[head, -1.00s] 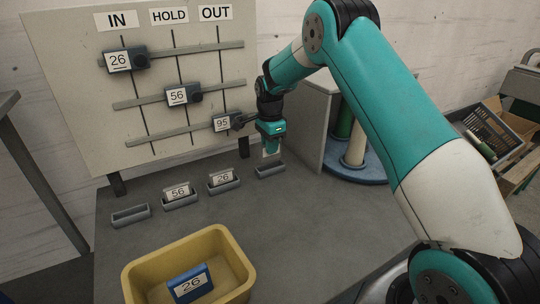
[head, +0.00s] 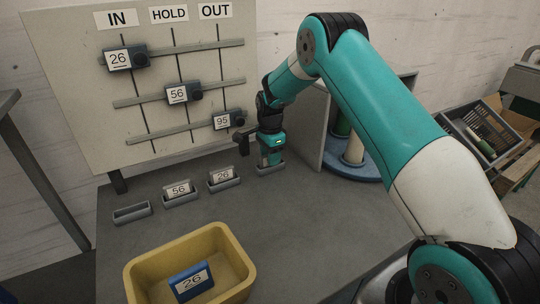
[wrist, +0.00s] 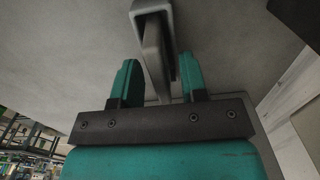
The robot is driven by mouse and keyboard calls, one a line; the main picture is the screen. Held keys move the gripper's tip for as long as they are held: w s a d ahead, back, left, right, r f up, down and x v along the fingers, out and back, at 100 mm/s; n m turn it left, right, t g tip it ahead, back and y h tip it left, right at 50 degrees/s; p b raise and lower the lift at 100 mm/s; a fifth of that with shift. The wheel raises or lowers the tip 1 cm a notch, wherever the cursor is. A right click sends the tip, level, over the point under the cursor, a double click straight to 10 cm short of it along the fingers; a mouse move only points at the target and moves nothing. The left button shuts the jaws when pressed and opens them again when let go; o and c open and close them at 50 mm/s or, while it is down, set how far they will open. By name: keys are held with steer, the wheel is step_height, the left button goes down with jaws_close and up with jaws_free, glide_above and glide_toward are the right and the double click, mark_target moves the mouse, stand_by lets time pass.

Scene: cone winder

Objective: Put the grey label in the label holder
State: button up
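The grey label (wrist: 155,55) shows nearly edge-on in the wrist view, between my two fingers. In the head view it is hidden by my gripper. My gripper (head: 270,160) points down at the rightmost small grey label holder (head: 264,170). In the wrist view my gripper (wrist: 160,75) has its fingers apart, with a thin gap on both sides of the label. The label stands slightly tilted in that view, its far end within the grey holder (wrist: 137,10). How deep it sits is hard to tell.
More holders stand in a row to the left: one empty (head: 132,213), one with a 56 label (head: 178,190), one with a 26 label (head: 221,175). A yellow bin (head: 240,262) in front holds a blue 26 label (head: 190,282). The IN/HOLD/OUT board (head: 75,95) rises behind.

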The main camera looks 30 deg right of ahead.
step_height(320, 180, up, 12)
steer(key=b, duration=0.2)
steer(key=s+a+r+n, duration=0.5)
steer(key=s+a+n, duration=0.1)
steer(key=a, duration=0.1)
steer(key=s+a+r+n+y, duration=0.1)
steer(key=s+a+n, duration=0.3)
steer(key=s, duration=0.6)
steer(key=s+a+r+n+y, duration=0.1)
steer(key=s+a+n, duration=0.4)
steer(key=s+n, duration=0.3)
steer(key=s+a+r+n+y, duration=0.1)
steer(key=s+a+n, duration=0.3)
steer(key=s, duration=1)
steer(key=n+y, duration=0.1)
steer(key=n, duration=0.2)
steer(key=shift+s+a+r, duration=0.2)
steer(key=shift+s+a, duration=0.05)
steer(key=shift+a, duration=0.05)
